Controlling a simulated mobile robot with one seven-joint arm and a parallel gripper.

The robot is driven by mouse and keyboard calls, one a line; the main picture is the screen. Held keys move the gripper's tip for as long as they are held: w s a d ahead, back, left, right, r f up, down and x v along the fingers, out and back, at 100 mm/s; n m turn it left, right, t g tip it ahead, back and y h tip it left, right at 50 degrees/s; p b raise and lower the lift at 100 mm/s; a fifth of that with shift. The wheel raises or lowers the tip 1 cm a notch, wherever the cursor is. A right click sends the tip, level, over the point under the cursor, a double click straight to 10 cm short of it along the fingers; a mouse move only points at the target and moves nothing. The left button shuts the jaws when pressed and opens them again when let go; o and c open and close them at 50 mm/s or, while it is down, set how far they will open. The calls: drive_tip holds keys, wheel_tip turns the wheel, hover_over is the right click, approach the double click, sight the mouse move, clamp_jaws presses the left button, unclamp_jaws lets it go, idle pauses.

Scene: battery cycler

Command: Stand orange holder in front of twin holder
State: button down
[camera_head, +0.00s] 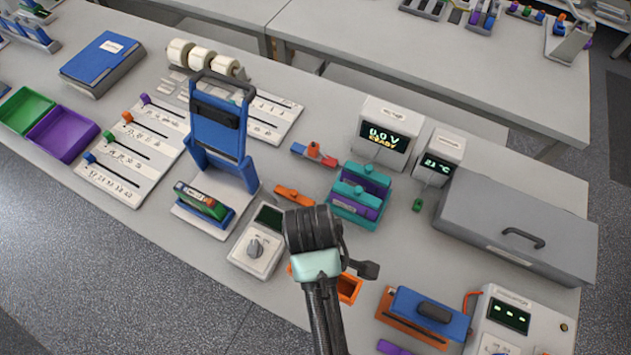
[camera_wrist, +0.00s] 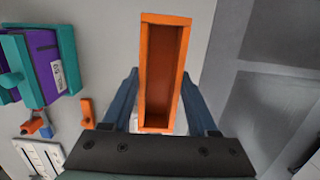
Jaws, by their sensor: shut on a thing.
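The orange holder (camera_head: 349,299) is an open-topped, long narrow box, mostly hidden behind my gripper in the head view. In the wrist view the orange holder (camera_wrist: 145,70) sits between the two fingers of my gripper (camera_wrist: 160,82), which is shut on it. In the head view my gripper (camera_head: 322,262) hides its own fingertips. I cannot tell whether the holder touches the table. The teal twin holder (camera_head: 351,212) stands farther back, with purple cells under teal handles in it. The twin holder (camera_wrist: 68,45) is at the left in the wrist view, apart from the orange holder.
A small orange piece (camera_head: 294,195) lies left of the twin holder. A white dial box (camera_head: 256,250) stands left of my gripper. A blue block on an orange base (camera_head: 430,312) and a white box with a green display (camera_head: 515,320) are at right. A grey case (camera_head: 520,225) lies behind.

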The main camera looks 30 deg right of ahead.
drive_tip(key=shift+w+f, duration=0.2)
drive_tip(key=shift+f, duration=0.05)
drive_tip(key=f, duration=0.4)
drive_tip(key=shift+s+p, duration=0.3)
drive_tip(key=shift+w+f, duration=0.1)
drive_tip(key=shift+f, duration=2.55)
drive_tip(key=shift+f, duration=0.1)
drive_tip(key=shift+c, duration=0.9)
unclamp_jaws()
drive_tip(key=r, duration=0.8)
drive_tip(key=w+a+r, duration=0.1)
drive_tip(key=r, duration=0.3)
drive_tip(key=shift+w+r, duration=0.1)
